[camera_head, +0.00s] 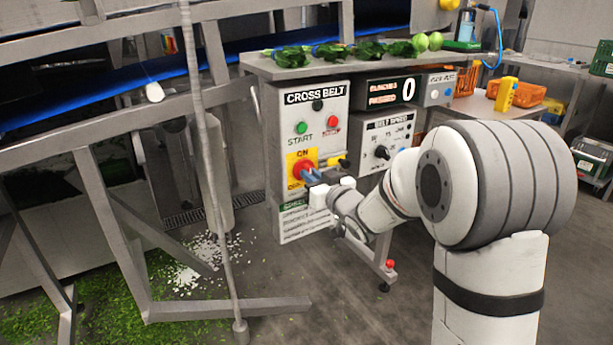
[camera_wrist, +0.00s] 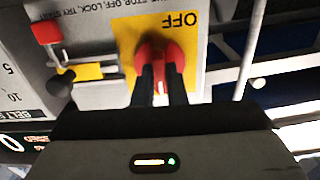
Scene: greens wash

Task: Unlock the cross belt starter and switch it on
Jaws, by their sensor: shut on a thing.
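The cross belt starter box (camera_head: 289,110) is a grey panel labelled CROSS BELT, with a dark lamp (camera_head: 317,105), a green START button (camera_head: 301,128) and a red button (camera_head: 332,123). Its red rotary switch (camera_head: 299,165) sits on a yellow ON/OFF plate (camera_head: 291,158). My gripper (camera_head: 313,176) is at this switch; in the wrist view its dark fingers (camera_wrist: 160,78) are shut on the red handle (camera_wrist: 148,52). That view is upside down. A red padlock (camera_wrist: 46,33) with a metal shackle hangs apart from the switch, by a small yellow plate (camera_wrist: 88,72). The handle's exact angle is unclear.
A BELT SPEED box (camera_head: 390,138) and a counter reading 0 (camera_head: 389,91) stand right of the starter. Leafy greens lie on the shelf (camera_head: 270,70) above. A steel conveyor frame (camera_head: 115,215) stands at left. Green scraps cover the floor there.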

